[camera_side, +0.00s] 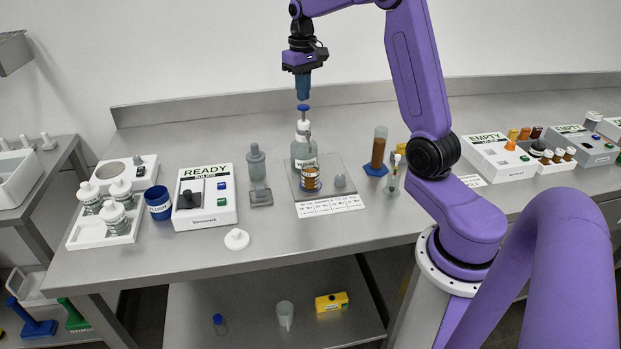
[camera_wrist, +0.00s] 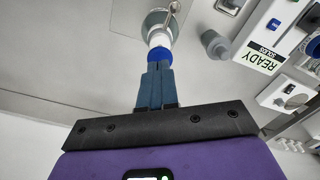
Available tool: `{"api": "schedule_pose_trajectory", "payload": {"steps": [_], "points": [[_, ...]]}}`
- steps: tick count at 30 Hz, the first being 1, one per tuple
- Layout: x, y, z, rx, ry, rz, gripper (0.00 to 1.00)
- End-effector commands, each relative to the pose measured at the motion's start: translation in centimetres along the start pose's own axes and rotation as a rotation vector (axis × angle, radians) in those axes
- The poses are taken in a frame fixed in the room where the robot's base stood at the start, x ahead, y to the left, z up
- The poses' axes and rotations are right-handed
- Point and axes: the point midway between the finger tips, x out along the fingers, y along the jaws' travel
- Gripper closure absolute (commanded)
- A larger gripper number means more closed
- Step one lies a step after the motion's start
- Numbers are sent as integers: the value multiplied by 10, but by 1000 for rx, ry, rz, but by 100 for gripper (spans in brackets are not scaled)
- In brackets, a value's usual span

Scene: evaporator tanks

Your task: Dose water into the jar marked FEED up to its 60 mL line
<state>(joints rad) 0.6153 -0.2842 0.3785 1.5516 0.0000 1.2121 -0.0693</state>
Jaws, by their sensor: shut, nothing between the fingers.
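A clear bottle (camera_side: 304,150) with a white collar and a blue pump top (camera_side: 303,107) stands on a grey tray (camera_side: 335,165). A small jar (camera_side: 311,182) with a brown-and-white label sits just in front of it; its lettering and level lines are too small to read. My gripper (camera_side: 303,96) points down, directly above the blue top, shut and empty. In the wrist view, my shut fingers (camera_wrist: 155,68) line up with the blue top (camera_wrist: 158,55); I cannot tell whether they touch it. A curved metal spout (camera_wrist: 174,8) shows beyond the white collar.
A box marked READY (camera_side: 205,205) and a grey stoppered bottle (camera_side: 256,165) stand left. A brown-filled cylinder (camera_side: 379,150) stands right of the tray. A white lid (camera_side: 237,239) lies in front. A blue cup (camera_side: 158,203) stands further left. The bench's front centre is mostly clear.

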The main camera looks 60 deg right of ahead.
Motion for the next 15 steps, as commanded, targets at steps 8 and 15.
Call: {"api": "schedule_pose_trajectory", "payload": {"steps": [8,15], "points": [[-22,0,-1,0,4,0,100],[-42,0,-1,0,4,0,100]]}}
